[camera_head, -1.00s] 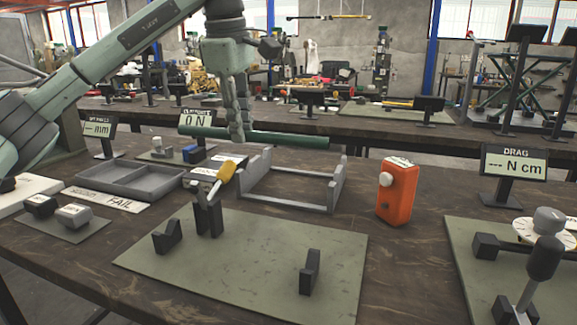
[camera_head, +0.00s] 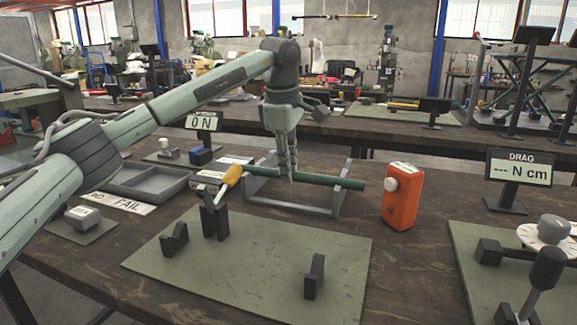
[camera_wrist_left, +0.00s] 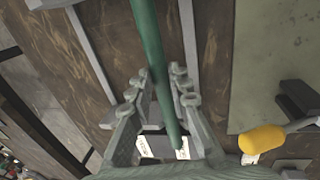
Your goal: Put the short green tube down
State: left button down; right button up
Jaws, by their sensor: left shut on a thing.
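The green tube (camera_head: 332,181) lies roughly level over the grey rack (camera_head: 290,206) with two upright ends; I cannot tell whether it touches the rack. My left gripper (camera_head: 289,174) comes down from above and is shut on the tube near its middle. In the left wrist view, the tube (camera_wrist_left: 150,45) runs between the fingers of the left gripper (camera_wrist_left: 157,95). The rack's grey rails show in that view below the tube. My right gripper is not in view.
An orange box with a white knob (camera_head: 402,197) stands right of the rack. A press with a yellow handle (camera_head: 232,175) stands in front, on a green mat (camera_head: 250,258) with two dark V-blocks. A grey tray (camera_head: 150,181) is at left, a DRAG display (camera_head: 520,170) at right.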

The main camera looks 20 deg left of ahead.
pick_arm(q)
jog(key=c, duration=1.4)
grip_release()
jog(key=r, duration=0.4)
jog(key=s+r, duration=0.1)
jog(key=r, duration=0.3)
jog(key=s+r, duration=0.1)
jog(key=r, duration=0.3)
jog(key=shift+s, duration=0.2)
jog(key=shift+f, duration=0.15)
